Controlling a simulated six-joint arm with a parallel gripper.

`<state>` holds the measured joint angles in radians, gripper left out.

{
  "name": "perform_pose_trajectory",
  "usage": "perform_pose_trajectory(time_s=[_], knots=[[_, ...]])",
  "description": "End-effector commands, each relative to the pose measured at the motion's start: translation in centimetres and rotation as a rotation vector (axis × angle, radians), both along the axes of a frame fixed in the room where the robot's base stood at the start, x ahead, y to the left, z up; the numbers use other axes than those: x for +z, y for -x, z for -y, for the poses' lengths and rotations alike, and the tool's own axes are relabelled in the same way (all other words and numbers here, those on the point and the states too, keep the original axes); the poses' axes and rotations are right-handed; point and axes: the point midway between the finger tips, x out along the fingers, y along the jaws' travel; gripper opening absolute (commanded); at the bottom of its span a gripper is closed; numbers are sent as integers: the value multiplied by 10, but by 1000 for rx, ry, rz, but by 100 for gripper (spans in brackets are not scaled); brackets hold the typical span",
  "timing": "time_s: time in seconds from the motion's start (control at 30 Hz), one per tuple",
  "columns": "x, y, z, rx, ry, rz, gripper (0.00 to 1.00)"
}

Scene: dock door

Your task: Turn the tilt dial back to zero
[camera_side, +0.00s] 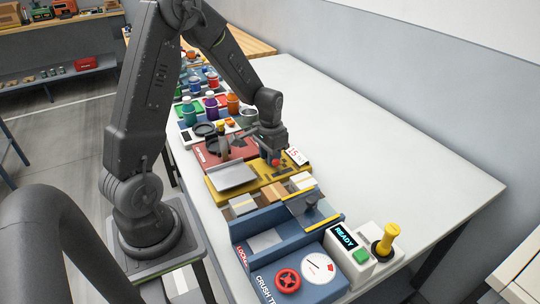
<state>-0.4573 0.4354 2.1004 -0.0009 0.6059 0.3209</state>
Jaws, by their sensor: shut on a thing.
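The yellow base (254,184) in the middle of the table carries a grey metal plate (233,176) that looks tilted. A small red knob, apparently the tilt dial (276,163), sits at its back right. My gripper (275,159) is over this knob and shut on it; the fingers and arm hide most of it. A white card or display with red marks (297,156) stands just right of the gripper. Its reading is too small to be sure of.
In front are cardboard-coloured boxes (243,205), a blue unit with a red wheel (288,280) and white gauge (318,268), a READY box (347,245) and a yellow-handled lever (386,238). Coloured jars (211,105) stand behind. The table's right side (400,150) is clear.

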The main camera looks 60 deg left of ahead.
Motion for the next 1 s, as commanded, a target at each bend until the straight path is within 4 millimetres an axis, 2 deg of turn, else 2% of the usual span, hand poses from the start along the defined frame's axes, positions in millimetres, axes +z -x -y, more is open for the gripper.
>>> perform_pose_trajectory(time_s=[0.37,1.0], knots=[[0,0,0,169,0,0,6],[0,0,0,754,0,1,6]])
